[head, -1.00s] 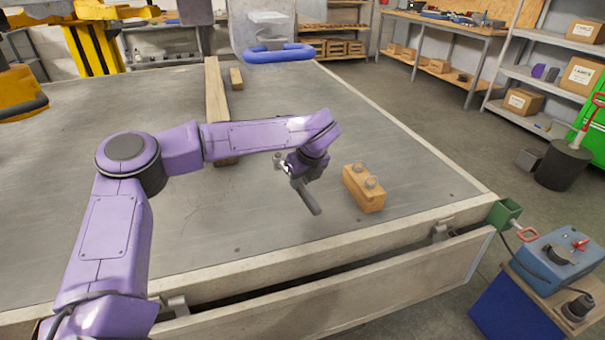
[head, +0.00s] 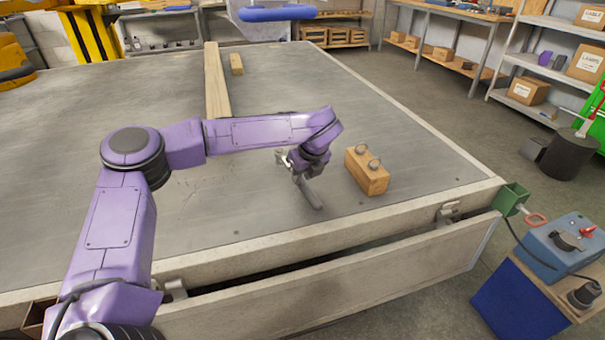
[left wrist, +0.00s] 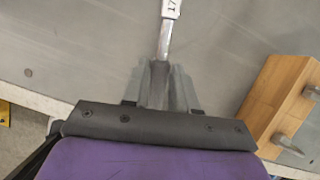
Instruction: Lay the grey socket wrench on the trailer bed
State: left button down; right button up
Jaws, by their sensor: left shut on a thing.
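The grey socket wrench (head: 312,195) is in my left gripper (head: 296,168), over the front right part of the trailer bed (head: 240,205). Its dark handle end points toward the front edge of the bed. In the left wrist view, its shiny shaft (left wrist: 165,38), marked 17, runs up from between the blurred fingers (left wrist: 163,86). The wrench is at or very close to the bed surface; I cannot tell whether it touches. The fingers hide its middle. My right gripper is not in view.
A wooden block (head: 367,172) with two metal pieces on top stands just right of the gripper; it also shows in the left wrist view (left wrist: 278,95). A long wooden beam (head: 215,85) and a small block (head: 236,64) lie farther back. The bed left of the wrench is clear.

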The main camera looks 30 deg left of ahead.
pick_arm(q)
jog(key=shift+f+b, duration=0.75)
jog(key=shift+f, duration=0.15)
jog(key=shift+c, duration=0.4)
grip_release()
jog(key=shift+o, duration=0.4)
jog(key=shift+f, duration=0.1)
jog(key=v, duration=1)
jog(key=shift+r, duration=0.3)
jog(key=shift+s+d, duration=0.1)
